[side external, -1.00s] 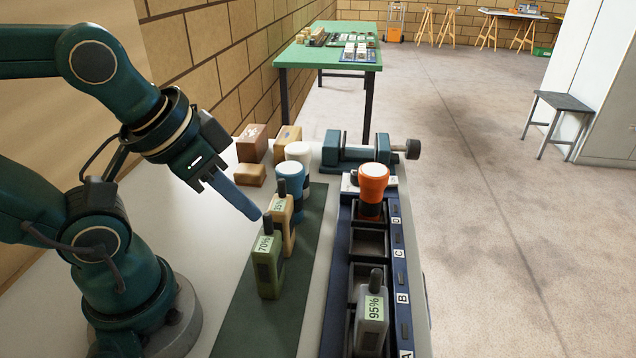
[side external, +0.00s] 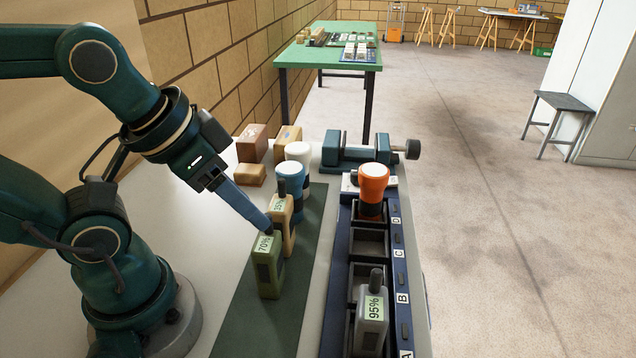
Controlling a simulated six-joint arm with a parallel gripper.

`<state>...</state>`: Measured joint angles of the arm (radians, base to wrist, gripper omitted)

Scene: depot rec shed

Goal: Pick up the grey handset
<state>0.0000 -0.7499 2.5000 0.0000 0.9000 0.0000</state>
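The grey handset (side external: 371,322) stands upright in the near part of the dark blue rack (side external: 337,297), around the slot between labels A and B. Its screen reads 95%. My gripper (side external: 266,226) is left of the rack, pointing down to the right, away from the grey handset. Its fingers show as one blue-grey bar, so I cannot tell whether they are apart. The tip overlaps the top of the green handset (side external: 268,275) in the picture; contact is unclear. The green handset reads 70% and stands on the dark green mat (side external: 240,325).
A tan handset (side external: 286,235), a blue-and-white lamp (side external: 290,180) and a white lamp (side external: 299,153) stand behind the green handset. An orange lamp (side external: 373,185) occupies the rack near D. Slots between it and the grey handset look empty. A teal vise (side external: 350,150) stands behind.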

